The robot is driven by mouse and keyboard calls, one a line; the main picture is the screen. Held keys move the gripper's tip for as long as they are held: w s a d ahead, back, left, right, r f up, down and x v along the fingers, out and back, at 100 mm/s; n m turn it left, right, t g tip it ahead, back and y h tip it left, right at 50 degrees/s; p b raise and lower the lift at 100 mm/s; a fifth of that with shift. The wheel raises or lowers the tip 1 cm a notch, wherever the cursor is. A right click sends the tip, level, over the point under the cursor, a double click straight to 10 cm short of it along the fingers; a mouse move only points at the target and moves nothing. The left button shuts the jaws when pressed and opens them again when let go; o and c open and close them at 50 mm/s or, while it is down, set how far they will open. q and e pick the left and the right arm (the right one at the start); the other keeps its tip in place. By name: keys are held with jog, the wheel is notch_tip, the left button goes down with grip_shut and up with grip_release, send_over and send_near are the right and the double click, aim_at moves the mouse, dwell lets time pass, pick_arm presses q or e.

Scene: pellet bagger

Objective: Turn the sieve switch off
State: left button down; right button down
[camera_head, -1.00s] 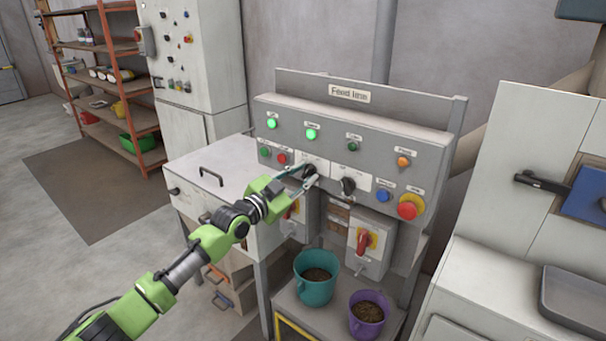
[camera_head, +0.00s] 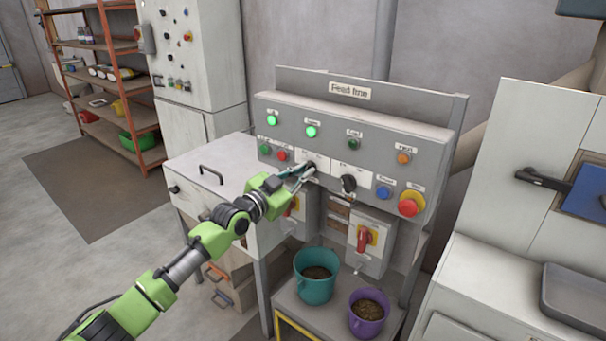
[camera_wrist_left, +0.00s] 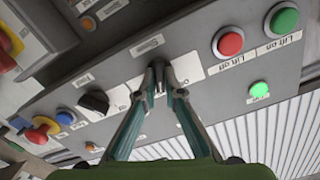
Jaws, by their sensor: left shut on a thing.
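The sieve switch is a small dark rotary knob (camera_head: 310,170) on a white plate on the grey Feed line panel (camera_head: 375,151). My left gripper (camera_head: 306,172) reaches it from the left and is shut on it. In the left wrist view, the fingertips (camera_wrist_left: 160,84) press on both sides of the dark knob (camera_wrist_left: 158,70), hiding much of it. I cannot read exactly which way the knob points. Two green lamps, the left one (camera_head: 272,120) and the second one (camera_head: 311,132), are lit above. My right gripper is not in view.
A second black rotary knob (camera_head: 348,184) sits just to the right. A blue button (camera_head: 383,192) and a red emergency button (camera_head: 409,206) lie further right. Red and green buttons are close on the left. A red-handled switch (camera_head: 363,238) and two buckets are below.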

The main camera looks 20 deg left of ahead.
pick_arm(q)
jog(key=n+b, duration=0.1)
jog(key=n, duration=0.9)
jog(key=shift+a, duration=0.1)
jog(key=shift+n, duration=0.3)
dwell(0.3)
jog(key=c, duration=2.1)
grip_release()
jog(key=shift+c, duration=0.2)
